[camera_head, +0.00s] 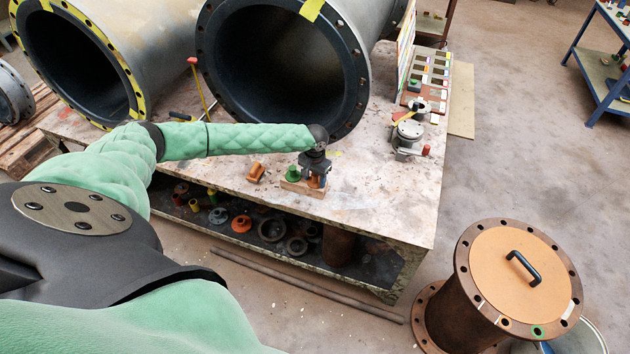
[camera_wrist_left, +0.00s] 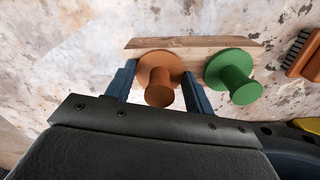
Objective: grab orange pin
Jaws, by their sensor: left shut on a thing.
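The orange pin (camera_head: 313,182) stands on a small wooden block (camera_head: 302,188) near the front edge of the table. The green pin (camera_head: 292,174) stands just left of it on the same block. My left gripper (camera_head: 315,172) is over the orange pin, pointing down, and shut on it. In the left wrist view the orange pin (camera_wrist_left: 160,88) lies between the two blue fingers, with its wide disc against the wooden block (camera_wrist_left: 195,43). The green pin (camera_wrist_left: 235,80) is just outside the right finger. My right gripper is not in view.
An orange-brown brush-like object (camera_head: 255,172) lies left of the block. Large flanged pipes (camera_head: 285,65) fill the back of the table (camera_head: 390,190). A grey valve-like fitting (camera_head: 408,137) and a small red piece (camera_head: 426,150) stand to the right. A lidded rusty drum (camera_head: 465,318) stands on the floor.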

